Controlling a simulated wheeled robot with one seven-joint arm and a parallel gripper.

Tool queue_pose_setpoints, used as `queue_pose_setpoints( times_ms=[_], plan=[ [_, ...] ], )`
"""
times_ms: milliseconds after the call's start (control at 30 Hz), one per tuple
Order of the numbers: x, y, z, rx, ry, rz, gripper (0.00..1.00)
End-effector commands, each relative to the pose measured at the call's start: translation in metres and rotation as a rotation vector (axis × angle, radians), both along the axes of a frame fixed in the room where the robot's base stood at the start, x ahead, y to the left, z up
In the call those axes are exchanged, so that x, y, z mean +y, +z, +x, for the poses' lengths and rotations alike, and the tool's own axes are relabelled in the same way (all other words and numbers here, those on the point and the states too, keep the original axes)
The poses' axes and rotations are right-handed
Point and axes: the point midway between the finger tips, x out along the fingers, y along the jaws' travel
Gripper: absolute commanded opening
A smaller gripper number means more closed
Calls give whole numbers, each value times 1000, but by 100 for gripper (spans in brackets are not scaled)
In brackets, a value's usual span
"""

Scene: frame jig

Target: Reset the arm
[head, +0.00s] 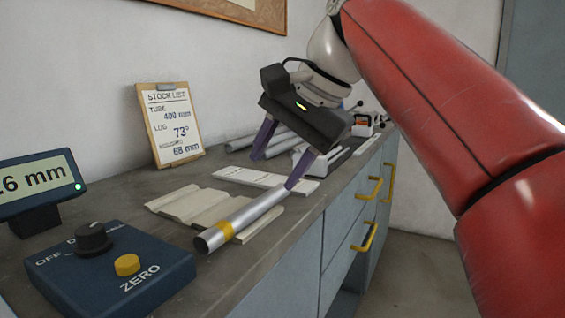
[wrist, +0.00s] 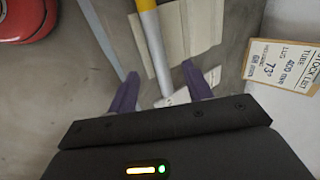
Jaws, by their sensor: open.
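My gripper (head: 278,161) is open and empty above the workbench, its two purple fingers spread apart and pointing down. In the wrist view the gripper (wrist: 160,92) shows both fingers apart with the tube between them in the picture. A silver tube (head: 250,215) with a yellow band lies on the bench, partly over beige slats. One finger overlaps the tube's far end in the head view, and I cannot tell whether they touch. The tube also shows in the wrist view (wrist: 155,50). My red arm reaches in from the right.
Beige slats (head: 188,205) and a white printed strip (head: 262,180) lie on the bench. A clipboard stock list (head: 170,125) leans on the wall. A blue control box (head: 110,268) and a display (head: 38,185) stand at the left. More tubes lie behind the gripper. Yellow-handled drawers (head: 368,235) face the right.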

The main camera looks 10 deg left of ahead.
Motion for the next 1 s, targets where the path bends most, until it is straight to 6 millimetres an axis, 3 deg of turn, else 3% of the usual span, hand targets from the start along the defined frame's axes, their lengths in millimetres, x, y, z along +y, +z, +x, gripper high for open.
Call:
queue_pose_setpoints(
  times_ms=[167,267,467,700,900,1000],
  plan=[
    [-26,-20,-2,-47,-10,-35,50],
    [-55,-47,-8,-104,-11,-86,50],
    [-116,-122,-34,-217,23,-235,50],
    [-177,-231,-85,-314,123,-450,50],
    [-204,-299,-121,-349,210,-574,50],
    [-209,-315,-129,-355,234,-602,50]
  ],
)
